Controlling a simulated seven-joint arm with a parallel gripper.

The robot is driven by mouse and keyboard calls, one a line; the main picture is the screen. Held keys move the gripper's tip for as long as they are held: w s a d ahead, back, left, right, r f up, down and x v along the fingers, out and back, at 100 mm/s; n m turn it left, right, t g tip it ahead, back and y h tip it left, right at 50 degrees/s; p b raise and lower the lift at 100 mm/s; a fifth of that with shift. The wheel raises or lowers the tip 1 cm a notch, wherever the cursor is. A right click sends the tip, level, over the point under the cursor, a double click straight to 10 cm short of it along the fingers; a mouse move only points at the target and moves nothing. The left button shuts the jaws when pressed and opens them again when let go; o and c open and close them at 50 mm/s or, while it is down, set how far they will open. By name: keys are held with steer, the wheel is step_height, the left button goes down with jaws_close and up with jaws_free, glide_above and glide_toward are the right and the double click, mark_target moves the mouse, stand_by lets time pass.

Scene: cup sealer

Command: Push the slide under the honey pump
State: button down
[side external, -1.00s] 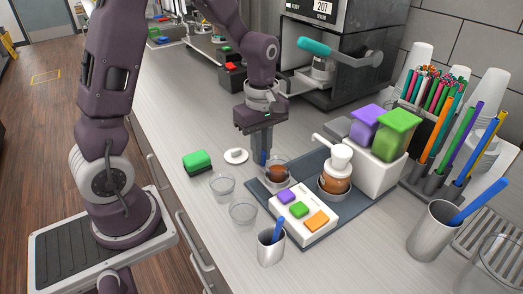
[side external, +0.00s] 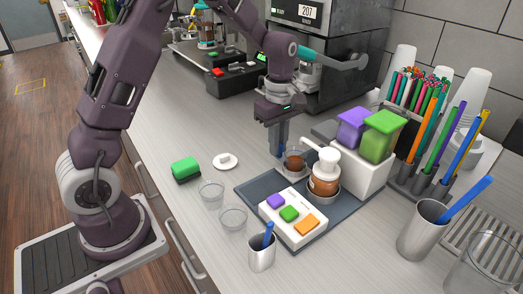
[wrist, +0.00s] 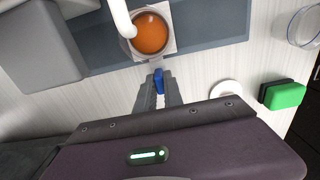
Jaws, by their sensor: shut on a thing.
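The slide (wrist: 172,47) is a pale square holder carrying a clear cup of brown-orange liquid (wrist: 152,33). Its blue handle (wrist: 158,84) is between the fingers of my gripper (wrist: 158,92), which is shut on it. In the side view my gripper (side external: 279,150) points down behind the cup (side external: 294,162). The honey pump (side external: 327,165) has a white top and an amber jar, and stands right beside the cup. Its white spout (wrist: 122,17) reaches the cup's left rim in the wrist view. The cup's lower part is partly hidden.
A dark tray (side external: 256,187) bears the pump and a white panel with coloured buttons (side external: 291,216). Purple and green lidded containers (side external: 365,130) stand behind. Clear cups (side external: 232,217), a green sponge (side external: 186,168) and a small white dish (side external: 225,161) lie left.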

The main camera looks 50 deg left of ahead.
steer(key=shift+w, duration=0.4)
steer(key=c, duration=1.5)
jaws_free()
steer(key=shift+o, duration=0.2)
steer(key=shift+s, duration=0.1)
step_height(320, 180, up, 7)
steer(key=shift+r, duration=0.1)
